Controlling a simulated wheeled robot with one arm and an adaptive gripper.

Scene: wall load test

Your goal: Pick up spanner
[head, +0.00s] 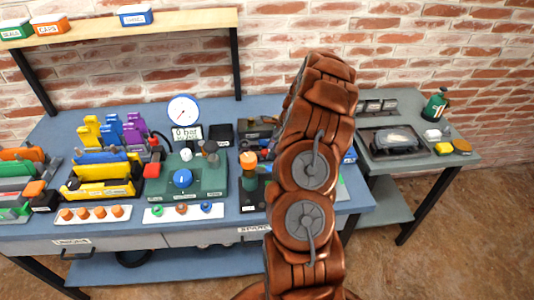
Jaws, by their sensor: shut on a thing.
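I cannot make out a spanner in the head view. My gripper does not show; my copper-coloured arm rises through the middle right of the picture and hides what lies behind it. The arm covers the right part of the blue workbench (135,230). A drawer front (205,238) under the bench top carries a label at its right, partly behind my arm and too small to read surely.
The bench holds a green unit with a blue knob (181,178), a round gauge (184,110), yellow holders (100,190) and small part trays (95,214). A shelf (180,20) stands above. A side table (415,160) at right holds a green bottle (436,104).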

